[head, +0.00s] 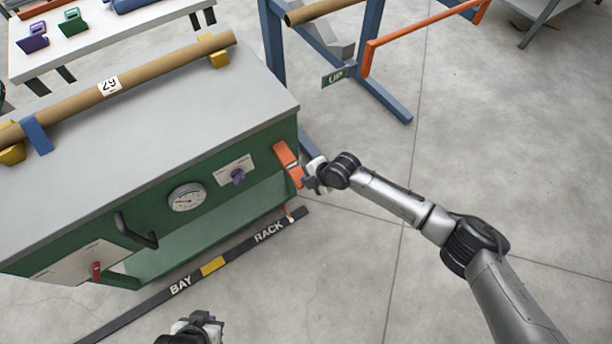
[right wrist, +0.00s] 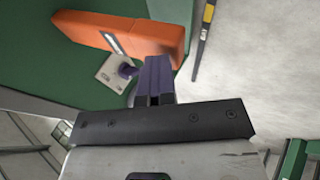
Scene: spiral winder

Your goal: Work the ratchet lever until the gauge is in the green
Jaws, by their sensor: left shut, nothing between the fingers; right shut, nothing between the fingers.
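The orange ratchet lever (head: 287,163) is on the right end of the green winder cabinet (head: 143,212), tilted. The round white gauge (head: 187,197) is on the cabinet front; its needle and coloured zones are too small to read. My right gripper (head: 307,183) is at the lever's lower right side. In the right wrist view its purple fingers (right wrist: 157,70) are shut, close to the lower edge of the lever (right wrist: 118,35); I cannot tell whether they touch. My left gripper (head: 203,318) is shut and empty at the bottom edge of the head view, apart from the cabinet.
A purple knob (head: 238,176) on a white plate sits left of the lever. A black handle (head: 136,231) and a red switch (head: 97,269) are further left. A cardboard tube (head: 160,72) lies on top. A blue frame (head: 385,98) stands behind; floor on the right is clear.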

